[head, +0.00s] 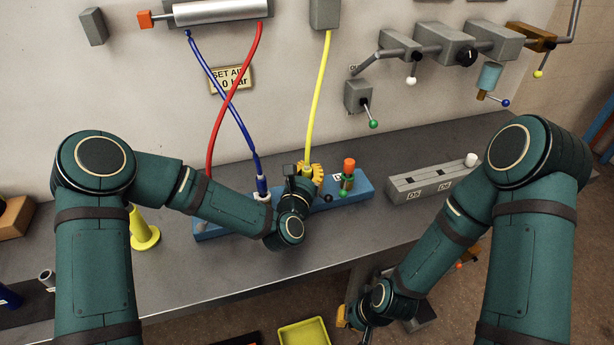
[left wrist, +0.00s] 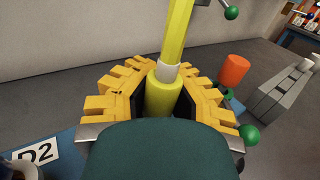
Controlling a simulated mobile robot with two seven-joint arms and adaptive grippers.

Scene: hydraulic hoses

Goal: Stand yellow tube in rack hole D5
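The yellow tube (head: 318,95) hangs from a grey wall box down to my left gripper (head: 307,172). In the left wrist view its thick yellow end piece (left wrist: 163,97), with a pale collar above, stands between the dark pads of my left gripper (left wrist: 163,105), which look shut on it. The tip is hidden. The end is over or at the blue block (head: 210,228); I cannot tell if it sits in a hole. A grey rack (head: 432,183) at right carries small labels, one seeming to read D5. My right gripper (head: 352,316) hangs low beyond the table's front edge, its opening unclear.
A blue hose (head: 222,98) and a red hose (head: 233,95) cross left of the yellow tube. An orange-topped fitting (head: 348,170) stands on the blue block. A white peg (head: 471,160) stands on the grey rack. A yellow flanged piece (head: 143,232) stands left. Wall valves (head: 400,45) hang above right.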

